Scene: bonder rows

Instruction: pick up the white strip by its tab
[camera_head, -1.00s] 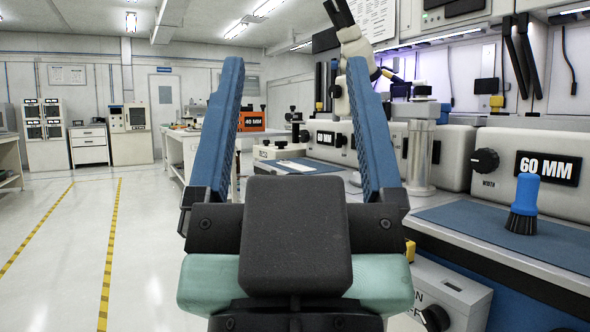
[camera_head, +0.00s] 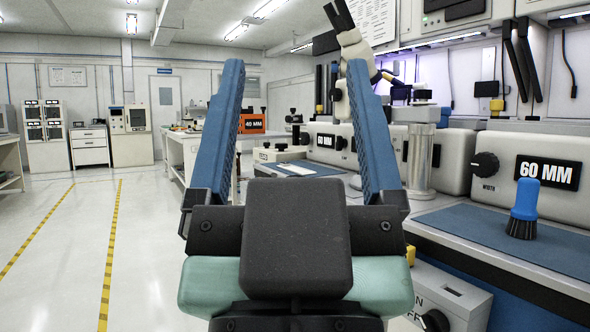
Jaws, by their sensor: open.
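My gripper (camera_head: 295,68) is open and empty, its two long blue fingers pointing up and away from me on either side of the view's middle. Between the fingers, farther off, a small flat whitish piece (camera_head: 296,167) lies on a blue mat (camera_head: 318,171) on the bench. It may be the white strip, but it is too small to make out a tab. The gripper is well short of it, and nothing touches it. The dark gripper body hides part of the bench below.
A blue-handled brush (camera_head: 523,208) stands on the near bench mat (camera_head: 470,228) at right, before a machine marked 60 MM (camera_head: 547,172). A 40 MM sign (camera_head: 251,123) stands farther back. The floor (camera_head: 70,250) at left, with yellow-black lines, is clear.

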